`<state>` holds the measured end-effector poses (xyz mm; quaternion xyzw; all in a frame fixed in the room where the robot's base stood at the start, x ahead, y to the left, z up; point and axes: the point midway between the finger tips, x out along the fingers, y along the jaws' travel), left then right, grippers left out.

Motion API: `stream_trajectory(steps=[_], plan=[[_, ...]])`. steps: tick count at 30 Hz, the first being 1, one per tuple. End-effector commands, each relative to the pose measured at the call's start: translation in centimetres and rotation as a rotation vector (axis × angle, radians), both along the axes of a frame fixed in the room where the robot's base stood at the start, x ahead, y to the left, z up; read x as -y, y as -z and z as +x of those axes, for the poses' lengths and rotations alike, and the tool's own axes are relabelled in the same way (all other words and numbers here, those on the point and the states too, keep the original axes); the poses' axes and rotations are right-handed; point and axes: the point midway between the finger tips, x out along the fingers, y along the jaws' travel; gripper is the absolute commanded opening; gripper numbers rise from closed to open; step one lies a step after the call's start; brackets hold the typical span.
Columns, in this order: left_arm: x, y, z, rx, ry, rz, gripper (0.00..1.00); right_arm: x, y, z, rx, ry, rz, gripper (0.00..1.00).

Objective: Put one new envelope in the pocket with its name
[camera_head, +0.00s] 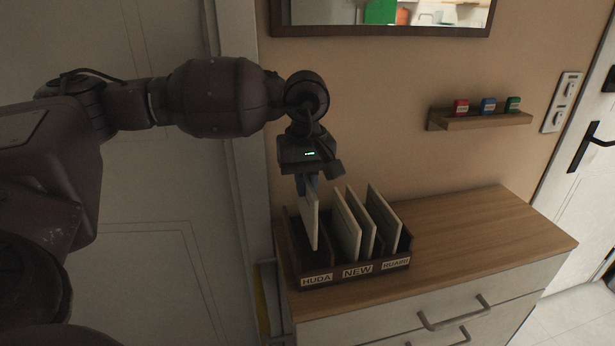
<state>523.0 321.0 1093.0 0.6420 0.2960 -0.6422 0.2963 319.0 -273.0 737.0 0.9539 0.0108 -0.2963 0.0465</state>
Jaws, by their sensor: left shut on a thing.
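A dark sorter (335,284) with three pockets stands on the cabinet's left end. Its front labels read HUDA (317,280), NEW (357,271) and a third, small one that looks like HUARI (396,264). My left gripper (308,182) points down above the HUDA pocket, shut on the top of a pale envelope (310,218). That envelope is slightly tilted, its lower part at the HUDA pocket; I cannot tell whether it touches the bottom. No name on it is readable. Several pale envelopes (347,226) lean in the sorter's middle and right part. My right gripper is out of view.
The wooden cabinet top (480,232) is clear to the right of the sorter. A small wall shelf (482,122) holds a red, a blue and a green block. A framed mirror (390,34) hangs above. A door is at the right.

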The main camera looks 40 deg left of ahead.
Motion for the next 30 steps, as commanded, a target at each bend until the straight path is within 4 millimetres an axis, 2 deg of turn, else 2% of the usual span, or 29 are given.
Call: stream_trajectory(steps=[10,18,30], plan=[[0.0,2.5,0.0,-0.003,0.000,0.001,0.00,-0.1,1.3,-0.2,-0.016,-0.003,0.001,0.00],[0.0,4.2,0.0,-0.003,0.000,0.000,0.00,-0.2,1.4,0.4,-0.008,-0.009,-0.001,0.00],[0.0,5.2,0.0,0.001,0.000,0.001,0.00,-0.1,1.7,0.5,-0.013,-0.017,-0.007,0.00]])
